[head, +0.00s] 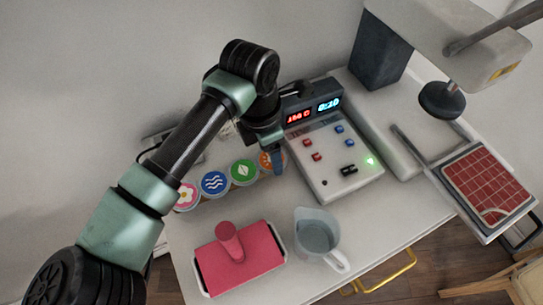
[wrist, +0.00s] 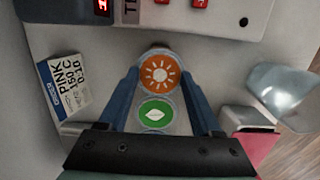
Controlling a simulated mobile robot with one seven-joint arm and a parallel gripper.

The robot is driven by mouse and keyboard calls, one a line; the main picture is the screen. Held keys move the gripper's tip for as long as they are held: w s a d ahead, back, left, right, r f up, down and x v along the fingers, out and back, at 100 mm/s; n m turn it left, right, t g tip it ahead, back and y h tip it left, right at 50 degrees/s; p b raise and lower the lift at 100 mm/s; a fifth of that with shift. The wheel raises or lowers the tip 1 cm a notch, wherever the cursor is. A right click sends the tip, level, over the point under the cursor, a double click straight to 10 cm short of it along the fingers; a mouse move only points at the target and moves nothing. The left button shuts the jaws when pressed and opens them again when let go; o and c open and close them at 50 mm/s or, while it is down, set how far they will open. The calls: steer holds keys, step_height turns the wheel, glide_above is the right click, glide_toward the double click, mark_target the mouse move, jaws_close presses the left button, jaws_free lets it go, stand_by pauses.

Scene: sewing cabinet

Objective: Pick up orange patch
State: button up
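The orange patch (head: 266,160) with a white sun is at the right end of a row of round patches, partly hidden by my gripper in the head view. In the wrist view the orange patch (wrist: 159,75) lies face up at the far end of a narrow holder, fully visible. My gripper (head: 277,161) is over that end of the row. In the wrist view my gripper (wrist: 160,80) is open, with one blue finger on each side of the orange patch. Nothing shows as held. Whether the fingers touch the patch or holder cannot be told.
The green leaf patch (head: 243,172), blue wave patch (head: 214,183) and pink flower patch (head: 186,197) share the row. A control box (head: 335,160) is close on the right. A pink pressing block (head: 238,262) and a jug (head: 317,235) stand in front. A printed card (wrist: 64,86) lies left.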

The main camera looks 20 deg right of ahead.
steer(key=shift+c, duration=0.9)
